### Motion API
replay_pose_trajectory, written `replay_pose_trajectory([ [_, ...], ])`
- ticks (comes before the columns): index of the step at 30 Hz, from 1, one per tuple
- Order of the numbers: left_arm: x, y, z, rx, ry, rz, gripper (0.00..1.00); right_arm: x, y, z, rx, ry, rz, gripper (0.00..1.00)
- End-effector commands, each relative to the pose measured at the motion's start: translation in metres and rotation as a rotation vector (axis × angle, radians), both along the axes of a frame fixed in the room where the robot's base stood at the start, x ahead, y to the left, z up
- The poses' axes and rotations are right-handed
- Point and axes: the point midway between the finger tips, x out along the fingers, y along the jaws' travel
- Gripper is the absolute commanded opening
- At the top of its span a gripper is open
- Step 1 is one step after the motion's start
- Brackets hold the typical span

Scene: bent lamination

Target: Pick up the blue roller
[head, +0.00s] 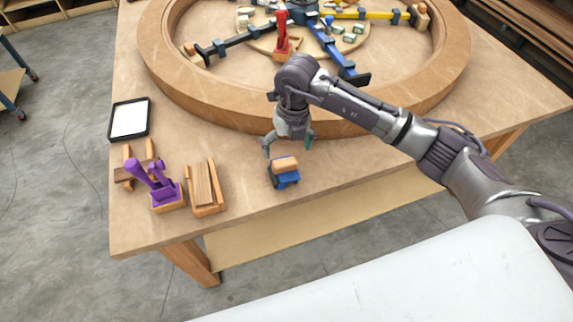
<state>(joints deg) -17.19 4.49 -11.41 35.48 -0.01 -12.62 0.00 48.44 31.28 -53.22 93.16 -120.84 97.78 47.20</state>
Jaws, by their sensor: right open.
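The blue roller (286,181), a small blue piece with a rounded light-wood part on top, sits on the wooden table near its front edge. My right gripper (288,148) is open, fingers pointing down, just behind and above the blue roller. Its fingers are spread, nothing is between them, and they appear apart from the roller. My left gripper is not in view.
A large wooden ring (200,98) with coloured clamps inside fills the back of the table (235,150). Table right of the roller is clear.

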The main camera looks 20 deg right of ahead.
Motion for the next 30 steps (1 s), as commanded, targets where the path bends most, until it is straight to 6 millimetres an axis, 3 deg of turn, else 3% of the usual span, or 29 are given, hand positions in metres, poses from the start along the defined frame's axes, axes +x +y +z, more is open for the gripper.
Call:
replay_pose_trajectory([
  [8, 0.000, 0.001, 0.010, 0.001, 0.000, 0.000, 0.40, 0.000, 0.003, -0.021, 0.002, 0.004, 0.000, 0.98],
  [16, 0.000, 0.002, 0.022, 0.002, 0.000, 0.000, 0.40, 0.001, 0.006, -0.059, 0.003, 0.002, 0.001, 0.98],
  [24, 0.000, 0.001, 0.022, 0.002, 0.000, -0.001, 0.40, 0.002, 0.006, -0.064, 0.002, -0.001, 0.002, 0.98],
  [30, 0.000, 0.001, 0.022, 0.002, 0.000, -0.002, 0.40, 0.002, 0.006, -0.063, 0.002, -0.001, 0.002, 0.66],
])
